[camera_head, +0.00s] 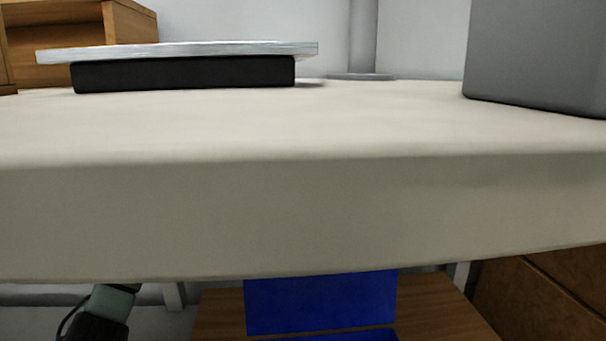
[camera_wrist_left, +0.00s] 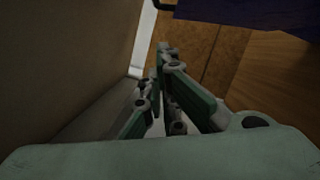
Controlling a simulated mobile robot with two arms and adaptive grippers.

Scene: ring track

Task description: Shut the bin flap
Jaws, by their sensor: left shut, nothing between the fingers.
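A blue panel (camera_head: 320,303) stands upright below the table, at the bottom middle of the head view. It looks like the bin's flap; a strip of blue (camera_head: 384,335) shows under it, and the rest is cut off. A dark blue-purple surface (camera_wrist_left: 255,25) fills the top right of the left wrist view, probably the same bin. My left gripper (camera_wrist_left: 163,62) is shut and empty, with its fingers below and left of that surface, apparently apart from it. Part of my left arm shows at the head view's lower left. My right gripper is out of view.
A thick beige tabletop (camera_head: 300,215) spans the head view above the blue panel. It carries a black-and-silver flat object (camera_head: 185,73) and a grey box (camera_head: 540,50). Brown wooden furniture (camera_head: 550,295) stands at the lower right. A tan wall-like surface (camera_wrist_left: 60,60) lies left of my fingers.

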